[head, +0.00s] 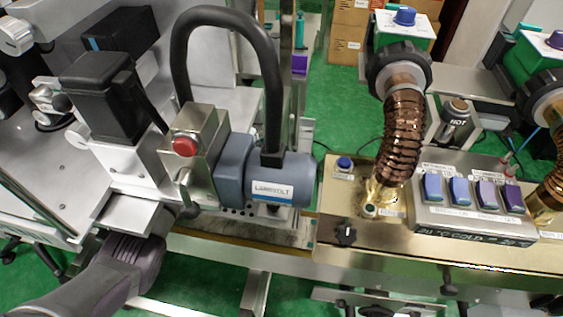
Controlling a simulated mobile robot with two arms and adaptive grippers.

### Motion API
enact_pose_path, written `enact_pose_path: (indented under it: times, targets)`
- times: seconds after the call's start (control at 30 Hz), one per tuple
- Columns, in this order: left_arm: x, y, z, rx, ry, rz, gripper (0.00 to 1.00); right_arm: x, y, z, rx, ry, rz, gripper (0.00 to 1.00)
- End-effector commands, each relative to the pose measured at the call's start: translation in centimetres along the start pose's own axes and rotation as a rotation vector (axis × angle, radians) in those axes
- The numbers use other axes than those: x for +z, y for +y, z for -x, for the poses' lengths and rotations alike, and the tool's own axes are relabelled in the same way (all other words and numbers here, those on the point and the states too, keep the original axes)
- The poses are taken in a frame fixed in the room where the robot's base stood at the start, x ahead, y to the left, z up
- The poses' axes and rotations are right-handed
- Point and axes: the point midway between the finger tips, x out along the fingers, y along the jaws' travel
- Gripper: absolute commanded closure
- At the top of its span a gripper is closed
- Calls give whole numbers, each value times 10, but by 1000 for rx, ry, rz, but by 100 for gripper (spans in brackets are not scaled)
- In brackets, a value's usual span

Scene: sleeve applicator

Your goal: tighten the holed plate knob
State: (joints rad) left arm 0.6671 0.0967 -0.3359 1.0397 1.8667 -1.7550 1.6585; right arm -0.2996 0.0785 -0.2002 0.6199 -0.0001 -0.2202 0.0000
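A metal plate with a row of small holes (240,212) lies under the blue-grey motor marked LABELVOLT (268,180). A small dark knob (187,210) shows at the left end of this plate, below the metal box with a red button (185,146). I cannot tell for sure that it is the holed plate knob. My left gripper (152,236) comes in from the lower left and is close to the knob, below and left of it. Its fingertips are hard to make out, and I cannot tell whether they touch the knob. My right gripper is not in view.
A thick black hose (180,65) arches above the motor. A brass panel (300,245) on the right carries a black star knob (345,235), a copper corrugated hose (402,135) and a switch box (475,222). Metal machine parts crowd the left. Green floor shows below.

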Motion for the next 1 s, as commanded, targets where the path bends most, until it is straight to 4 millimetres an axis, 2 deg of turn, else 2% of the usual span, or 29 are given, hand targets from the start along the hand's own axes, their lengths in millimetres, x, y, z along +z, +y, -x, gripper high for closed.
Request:
enact_pose_path:
  times: [0.03,0.2,0.73,0.77,0.9,1.0]
  targets:
    - [-2,1,0,-22,-1,-2,98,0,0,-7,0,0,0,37]
    - [-1,1,0,-77,-2,-2,98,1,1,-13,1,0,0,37]
    - [0,0,0,-101,-2,0,98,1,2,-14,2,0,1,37]
    - [0,0,0,-101,-1,0,59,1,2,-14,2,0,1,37]
    - [0,0,0,-101,-1,0,37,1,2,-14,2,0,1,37]
    - [0,0,0,-101,-1,0,37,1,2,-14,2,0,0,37]
